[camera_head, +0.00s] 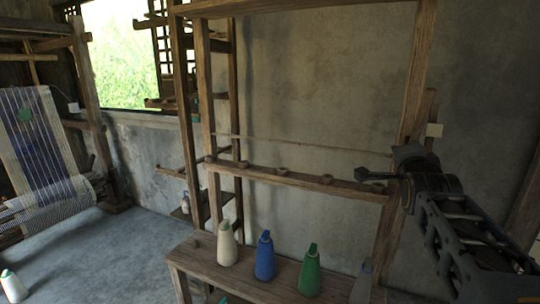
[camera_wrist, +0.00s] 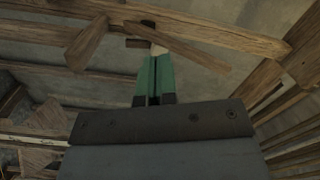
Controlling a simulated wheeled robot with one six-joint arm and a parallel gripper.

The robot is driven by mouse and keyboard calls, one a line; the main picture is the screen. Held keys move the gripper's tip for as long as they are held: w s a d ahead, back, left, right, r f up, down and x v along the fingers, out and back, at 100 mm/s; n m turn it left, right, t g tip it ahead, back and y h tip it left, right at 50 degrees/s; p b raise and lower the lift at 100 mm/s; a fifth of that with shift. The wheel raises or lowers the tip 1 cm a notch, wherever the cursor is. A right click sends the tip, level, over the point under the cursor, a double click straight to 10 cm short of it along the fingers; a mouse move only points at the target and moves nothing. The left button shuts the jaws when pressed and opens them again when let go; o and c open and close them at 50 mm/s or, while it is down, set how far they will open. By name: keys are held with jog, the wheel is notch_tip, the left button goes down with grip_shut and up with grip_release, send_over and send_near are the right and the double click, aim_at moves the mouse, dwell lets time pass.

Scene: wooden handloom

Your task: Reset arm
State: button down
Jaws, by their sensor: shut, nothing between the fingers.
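My gripper (camera_head: 360,174) is at the right of the head view, raised in front of the wooden frame's crossbar and pointing left. Its fingers are together and hold nothing. In the wrist view the greenish fingers of my gripper (camera_wrist: 155,78) lie side by side at the centre, with wooden beams beyond them. My dark arm reaches in from the lower right of the head view.
Cream (camera_head: 228,244), blue (camera_head: 265,256) and green (camera_head: 310,270) yarn cones stand on a wooden bench (camera_head: 205,260) below my gripper. A grey cone (camera_head: 361,284) is at its right. A wooden frame (camera_head: 300,180) stands behind. A loom with striped cloth (camera_head: 40,140) is at left.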

jog(key=s+a+f+n+g+y+p, duration=0.3)
jog(key=s+a+f+n+g+p, duration=0.3)
jog(key=s+a+n+p, duration=0.1)
jog(key=s+a+f+n+g+y+p, duration=0.3)
jog(key=s+a+f+n+g+p, duration=0.2)
jog(key=s+a+n+g+p, duration=0.2)
jog(key=s+a+n+p, duration=0.1)
jog(key=s+a+n, duration=0.1)
jog(key=s+n, duration=0.1)
jog(key=shift+s+f+n, duration=0.35)
jog(key=shift+s+n, duration=0.05)
jog(key=shift+s, duration=0.1)
